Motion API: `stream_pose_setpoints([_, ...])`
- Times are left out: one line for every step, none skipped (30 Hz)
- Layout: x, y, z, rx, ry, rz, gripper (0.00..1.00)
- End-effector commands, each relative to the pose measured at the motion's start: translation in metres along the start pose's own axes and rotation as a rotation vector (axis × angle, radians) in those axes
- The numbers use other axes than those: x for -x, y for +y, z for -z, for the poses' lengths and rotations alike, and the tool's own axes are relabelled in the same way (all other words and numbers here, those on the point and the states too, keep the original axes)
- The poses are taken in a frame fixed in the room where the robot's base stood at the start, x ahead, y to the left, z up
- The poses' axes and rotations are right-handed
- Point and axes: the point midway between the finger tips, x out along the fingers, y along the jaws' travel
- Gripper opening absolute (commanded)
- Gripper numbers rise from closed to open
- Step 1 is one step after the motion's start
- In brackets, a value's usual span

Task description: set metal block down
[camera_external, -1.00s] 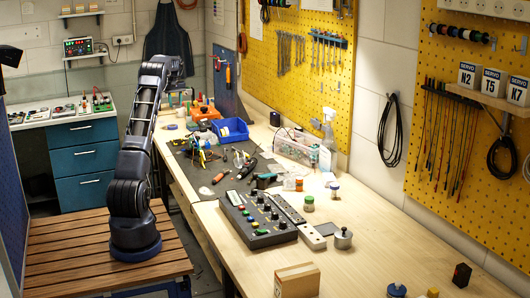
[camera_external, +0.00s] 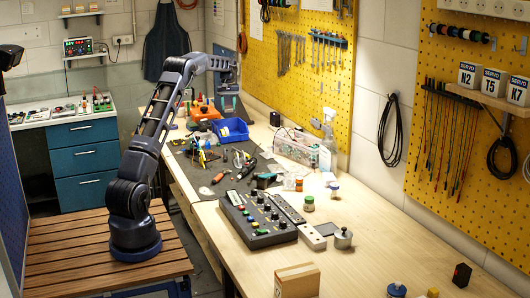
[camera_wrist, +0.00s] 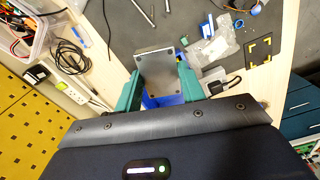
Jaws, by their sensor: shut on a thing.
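In the wrist view, the metal block (camera_wrist: 157,70) is a flat grey plate with small dark holes near its corners. My gripper (camera_wrist: 158,82) is shut on it, with one teal finger on each side. A blue surface, probably the blue bin (camera_wrist: 163,101), shows just beyond the block's near edge. The block cannot be made out there. The blue bin (camera_external: 230,130) stands on the bench below my gripper. The height between block and bench is unclear.
The dark mat (camera_wrist: 120,12) holds tools and a clear bag (camera_wrist: 214,45). A black power adapter (camera_wrist: 223,86) lies right of my gripper. A power strip (camera_wrist: 72,92) and coiled cable lie left. The control box (camera_external: 258,220) and small jars occupy the nearer bench.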

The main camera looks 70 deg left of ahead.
Motion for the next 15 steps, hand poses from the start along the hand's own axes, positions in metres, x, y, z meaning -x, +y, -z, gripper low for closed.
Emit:
stream_pose_setpoints([0.000, 0.022, -0.014, -0.024, -0.001, 0.000, 0.14])
stream_pose_setpoints([0.000, 0.032, -0.021, -0.036, -0.001, 0.000, 0.14])
stream_pose_setpoints([0.000, 0.047, -0.032, -0.053, -0.002, 0.000, 0.14])
stream_pose_setpoints([0.000, 0.057, -0.039, -0.065, -0.002, 0.000, 0.14])
stream_pose_setpoints([0.000, 0.068, -0.047, -0.077, -0.002, 0.000, 0.14])
stream_pose_setpoints([0.000, 0.082, -0.058, -0.093, -0.003, 0.000, 0.14])
stream_pose_setpoints([-0.001, 0.092, -0.067, -0.106, -0.004, 0.000, 0.14])
stream_pose_setpoints([-0.001, 0.102, -0.075, -0.118, -0.005, 0.000, 0.14])
stream_pose_setpoints([-0.001, 0.115, -0.087, -0.133, -0.005, 0.000, 0.14])
stream_pose_setpoints([-0.002, 0.125, -0.096, -0.146, -0.006, 0.000, 0.14])
stream_pose_setpoints([-0.002, 0.135, -0.104, -0.158, -0.006, 0.000, 0.14])
stream_pose_setpoints([-0.002, 0.148, -0.117, -0.175, -0.006, -0.001, 0.14])
stream_pose_setpoints([-0.002, 0.157, -0.126, -0.187, -0.006, -0.001, 0.14])
stream_pose_setpoints([-0.002, 0.166, -0.135, -0.200, -0.007, -0.001, 0.14])
stream_pose_setpoints([-0.002, 0.178, -0.148, -0.215, -0.007, -0.001, 0.14])
